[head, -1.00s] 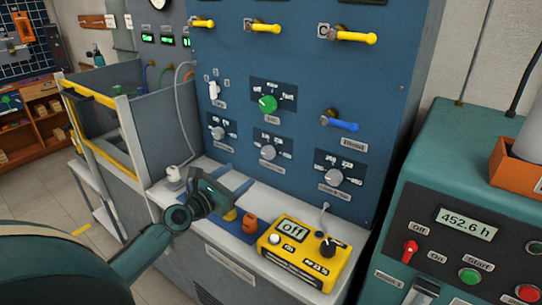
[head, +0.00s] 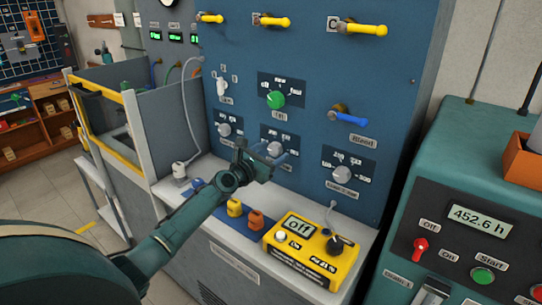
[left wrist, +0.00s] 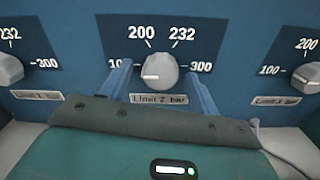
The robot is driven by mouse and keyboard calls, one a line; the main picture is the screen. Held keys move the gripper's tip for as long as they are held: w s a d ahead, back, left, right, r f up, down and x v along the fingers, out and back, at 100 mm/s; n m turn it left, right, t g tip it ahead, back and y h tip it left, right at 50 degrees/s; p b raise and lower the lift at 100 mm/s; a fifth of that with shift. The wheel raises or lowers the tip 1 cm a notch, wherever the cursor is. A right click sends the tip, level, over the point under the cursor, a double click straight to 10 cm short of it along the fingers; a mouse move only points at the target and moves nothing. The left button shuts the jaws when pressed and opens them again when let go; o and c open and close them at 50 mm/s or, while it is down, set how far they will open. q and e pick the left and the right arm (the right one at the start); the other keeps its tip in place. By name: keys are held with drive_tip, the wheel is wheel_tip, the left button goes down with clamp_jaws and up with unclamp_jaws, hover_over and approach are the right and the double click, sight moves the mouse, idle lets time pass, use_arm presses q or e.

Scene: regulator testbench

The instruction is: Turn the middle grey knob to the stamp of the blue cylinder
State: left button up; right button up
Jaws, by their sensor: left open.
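The middle grey knob (head: 275,148) is on the blue panel, partly hidden by my left gripper (head: 266,158). In the left wrist view the knob (left wrist: 160,69) stands between the two blue fingers of my open left gripper (left wrist: 159,80), with a gap visible at each side. Its white line points left, toward the 100 mark; its dial also reads 200, 232 and 300, and its label reads "Limit 2 bar". The blue cylinder (head: 197,184) stands on the ledge, left of the yellow cylinder (head: 234,207) and orange cylinder (head: 256,219); its stamp is unreadable. My right gripper is out of view.
Other grey knobs flank it at left (head: 224,130) and right (head: 342,174). A green knob (head: 276,100) is above. A yellow box (head: 312,250) with a cable stands on the ledge (head: 365,236) at right. Yellow-handled valves (head: 271,21) line the panel's top.

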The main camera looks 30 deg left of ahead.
use_arm(q)
drive_tip(key=shift+c, duration=0.7)
drive_tip(key=c, duration=0.8)
drive_tip(key=shift+c, duration=0.2)
